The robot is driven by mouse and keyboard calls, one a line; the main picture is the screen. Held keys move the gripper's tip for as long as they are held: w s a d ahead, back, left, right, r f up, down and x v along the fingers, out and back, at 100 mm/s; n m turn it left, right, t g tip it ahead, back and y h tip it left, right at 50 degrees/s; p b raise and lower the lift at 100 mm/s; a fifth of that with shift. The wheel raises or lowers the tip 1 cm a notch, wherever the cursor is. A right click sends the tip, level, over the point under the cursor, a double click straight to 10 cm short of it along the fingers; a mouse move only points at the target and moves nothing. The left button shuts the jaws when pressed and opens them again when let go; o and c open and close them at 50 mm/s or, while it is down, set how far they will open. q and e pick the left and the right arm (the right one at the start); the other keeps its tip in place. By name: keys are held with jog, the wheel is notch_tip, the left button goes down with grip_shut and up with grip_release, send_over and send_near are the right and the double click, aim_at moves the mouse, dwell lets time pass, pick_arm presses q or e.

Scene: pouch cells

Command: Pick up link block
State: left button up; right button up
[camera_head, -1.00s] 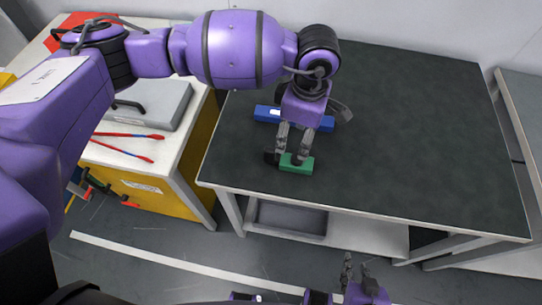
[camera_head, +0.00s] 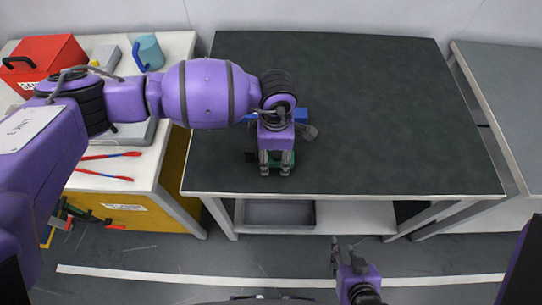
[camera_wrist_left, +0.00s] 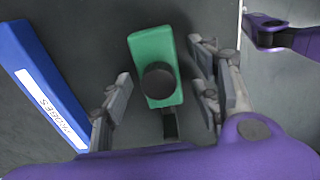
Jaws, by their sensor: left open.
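The link block, a green block with a dark round knob (camera_wrist_left: 153,55), lies on the dark table top. In the head view the green block (camera_head: 287,160) is partly hidden behind my left gripper's fingers. My left gripper (camera_head: 275,171) is open above the block and points down. In the left wrist view its fingers (camera_wrist_left: 163,100) stand on either side of the block, with a gap on each side. My right gripper (camera_head: 345,256) is low in front of the table, away from the block; its jaw state is unclear.
A blue box labelled PROBES (camera_wrist_left: 38,80) lies beside the block, close to the left fingers. The dark table (camera_head: 390,120) is clear to the right. A side bench at left holds a red box (camera_head: 45,62), a blue mug (camera_head: 150,52) and red-blue tools (camera_head: 105,177).

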pick_arm(q)
jog(key=shift+c, duration=0.2)
jog(key=c, duration=1.2)
jog(key=shift+c, duration=0.2)
jog(key=shift+r, duration=0.15)
